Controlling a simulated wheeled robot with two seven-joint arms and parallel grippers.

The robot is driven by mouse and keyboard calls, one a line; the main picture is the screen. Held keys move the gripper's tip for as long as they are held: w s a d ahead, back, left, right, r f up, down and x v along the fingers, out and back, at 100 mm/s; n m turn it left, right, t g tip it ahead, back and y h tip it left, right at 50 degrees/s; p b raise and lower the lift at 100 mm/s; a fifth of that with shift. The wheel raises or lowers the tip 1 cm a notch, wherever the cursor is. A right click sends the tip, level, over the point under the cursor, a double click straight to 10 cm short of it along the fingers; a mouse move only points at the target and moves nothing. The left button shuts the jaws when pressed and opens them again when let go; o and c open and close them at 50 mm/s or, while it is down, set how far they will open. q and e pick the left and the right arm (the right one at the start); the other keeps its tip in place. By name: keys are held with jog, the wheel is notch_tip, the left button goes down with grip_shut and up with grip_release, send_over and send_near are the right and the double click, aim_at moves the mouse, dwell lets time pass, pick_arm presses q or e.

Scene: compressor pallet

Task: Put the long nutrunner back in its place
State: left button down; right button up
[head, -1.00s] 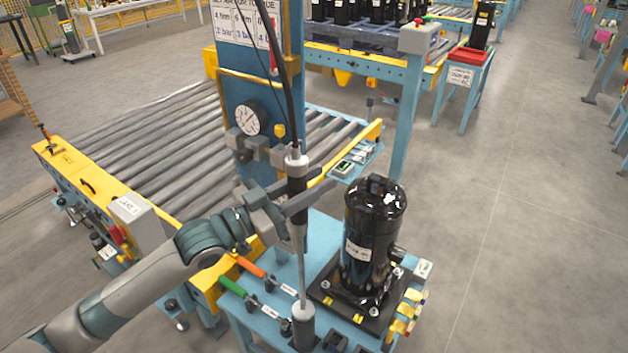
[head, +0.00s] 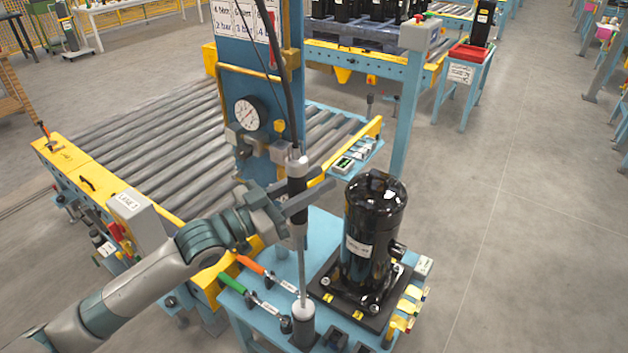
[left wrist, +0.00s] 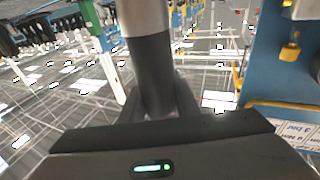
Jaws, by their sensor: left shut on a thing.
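The long nutrunner (head: 297,178) hangs upright from a black cable, with a black body, silver upper collar and long thin grey shaft. My left gripper (head: 300,200) is shut around its body. In the left wrist view the nutrunner's dark body (left wrist: 151,75) stands between the fingers of my left gripper (left wrist: 160,108). The shaft's lower end meets the pale top of a grey cylindrical holder (head: 303,326) on the blue bench in the head view; I cannot tell how far it is inside. My right gripper is not in view.
A black compressor (head: 372,235) stands on a dark plate just right of the shaft. Green (head: 229,282) and orange (head: 251,265) handled tools lie left of it. A blue column with a gauge (head: 250,112) and a roller conveyor (head: 150,140) stand behind.

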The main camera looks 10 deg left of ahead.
pick_arm(q)
jog(key=shift+f+b, duration=0.3)
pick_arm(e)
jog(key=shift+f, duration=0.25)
pick_arm(q)
jog(key=c, duration=1.3)
grip_release()
jog(key=shift+o, duration=0.2)
jog(key=b+v, duration=0.5)
jog(key=v, duration=1.2)
jog(key=shift+s+b, duration=0.2)
jog(key=shift+b, duration=0.2)
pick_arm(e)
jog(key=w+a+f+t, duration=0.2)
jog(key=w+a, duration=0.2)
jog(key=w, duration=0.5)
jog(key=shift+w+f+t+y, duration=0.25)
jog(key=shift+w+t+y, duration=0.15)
pick_arm(q)
jog(key=shift+a, duration=0.15)
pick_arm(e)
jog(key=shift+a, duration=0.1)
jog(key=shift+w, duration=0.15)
